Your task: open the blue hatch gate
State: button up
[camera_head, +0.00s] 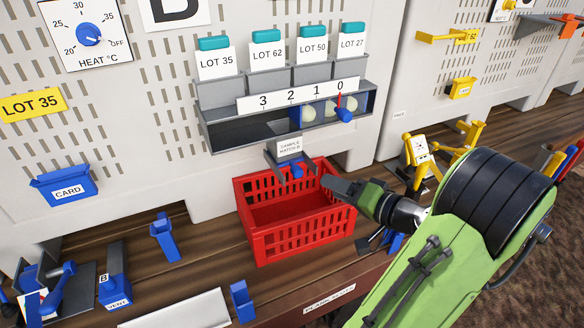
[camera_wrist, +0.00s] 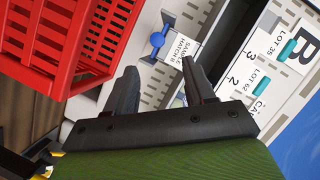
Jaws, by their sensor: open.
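The sample hatch B (camera_head: 290,150) is a small grey box with a white label on the front of the panel, above the red crate. Its blue gate knob (camera_head: 297,171) sticks out below the label. In the wrist view the knob (camera_wrist: 157,40) shows beyond my fingertips, beside the label (camera_wrist: 180,52). My gripper (camera_head: 326,183) is to the right of the knob, over the crate's right back corner. In the wrist view its two dark fingers (camera_wrist: 159,70) are apart with nothing between them. They do not appear to touch the knob.
A red crate (camera_head: 300,238) stands on the wooden bench under the hatch, close to my gripper. Blue fixtures (camera_head: 163,237) stand on the bench at left, yellow ones (camera_head: 418,150) at right.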

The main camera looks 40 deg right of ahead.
aim_at(301, 173)
jog(key=p+x, duration=0.1)
jog(key=x, duration=0.7)
jog(key=p+x, duration=0.1)
jog(key=x, duration=0.4)
jog(key=shift+w+d+p, duration=0.1)
jog(key=shift+d+p, duration=0.1)
jog(key=shift+p, duration=0.15)
jog(key=shift+w+d+f, duration=0.1)
jog(key=shift+w+f, duration=0.05)
jog(key=shift+w, duration=0.1)
jog(key=shift+s, duration=0.1)
jog(key=shift+c, duration=0.5)
grip_shut()
